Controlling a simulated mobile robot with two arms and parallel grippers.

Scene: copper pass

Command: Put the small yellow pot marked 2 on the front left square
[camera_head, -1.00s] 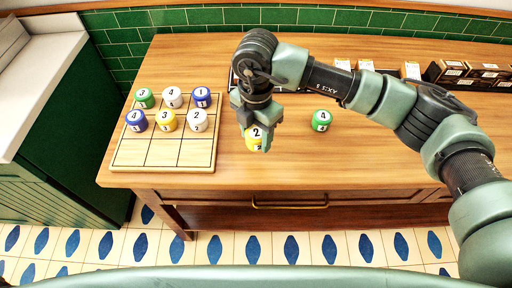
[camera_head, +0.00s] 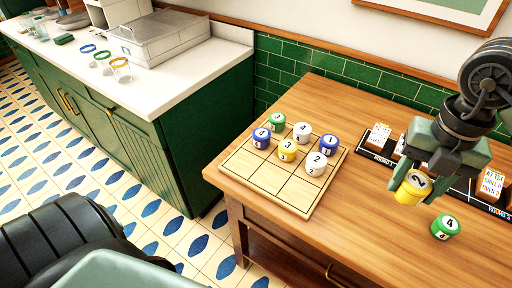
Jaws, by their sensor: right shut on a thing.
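My right gripper (camera_head: 422,182) is shut on the yellow pot (camera_head: 408,195) marked 2 and seems to hold it above the table, right of the board. The wooden board (camera_head: 295,205) is divided into a grid of squares. Its front left square (camera_head: 237,163) is empty, as is the rest of the front row. The back row holds a green 3 (camera_head: 277,122), a white 4 (camera_head: 302,132) and a blue 1 (camera_head: 328,145). The middle row holds a blue 4 (camera_head: 261,138), a yellow 3 (camera_head: 287,150) and a white 2 (camera_head: 315,164). My left gripper is out of view.
A green pot (camera_head: 446,228) marked 4 stands on the table (camera_head: 370,215) below the held pot. Dark racks with cards (camera_head: 378,137) line the back. Bare wood lies between board and gripper. A white counter (camera_head: 190,75) with glasses stands at the left.

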